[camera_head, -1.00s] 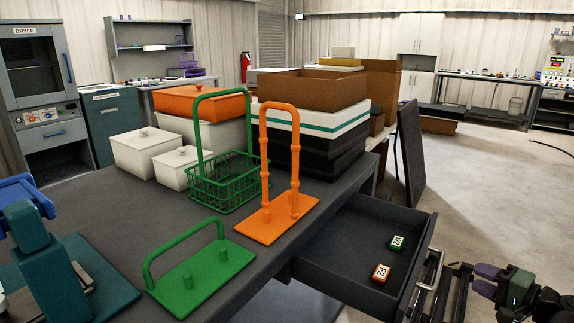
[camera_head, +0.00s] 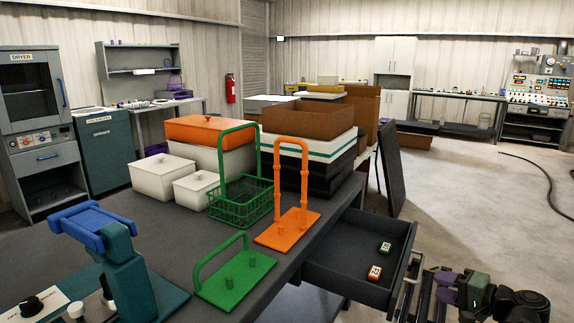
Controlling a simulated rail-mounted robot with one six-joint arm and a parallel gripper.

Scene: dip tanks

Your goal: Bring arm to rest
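My arm shows folded low at the bottom right of the head view, beside the open drawer. Its dark links and a green part are visible, but I cannot make out the fingertips or whether anything is held. The drawer (camera_head: 340,251) is pulled out from the dark table (camera_head: 130,222). Two small numbered blocks lie in it, a green one (camera_head: 384,248) and an orange one (camera_head: 375,272).
On the table stand a green basket (camera_head: 241,203), an orange stand (camera_head: 288,230), a green stand (camera_head: 235,281), white lidded boxes (camera_head: 163,172) and a blue-and-teal device (camera_head: 120,255). A dark panel (camera_head: 390,170) leans behind the drawer. Open floor (camera_head: 480,200) lies at right.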

